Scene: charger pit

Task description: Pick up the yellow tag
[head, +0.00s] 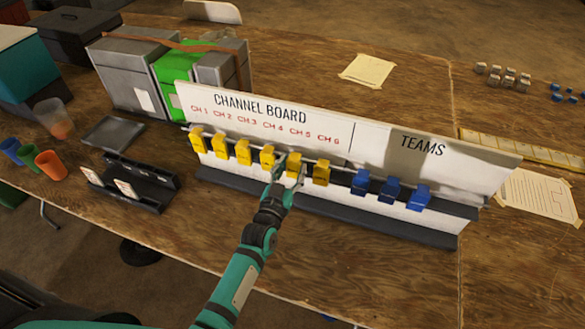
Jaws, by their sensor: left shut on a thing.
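Several yellow tags hang in a row from the rail of the white channel board (328,132), on its left part. My left gripper (290,174) reaches up from the front and is shut on a yellow tag (294,164), the second from the right of the yellow row. This tag is still at the rail, level with the others. Another yellow tag (320,173) hangs just to its right, and one more (267,157) hangs to its left. The fingers partly cover the held tag. My right gripper is not in view.
Blue tags (389,190) hang on the right under TEAMS. A dark stand (135,186) with cards, coloured cups (50,164) and metal boxes (126,75) stand to the left. Papers (368,70) lie behind. The wooden table in front of the board is clear.

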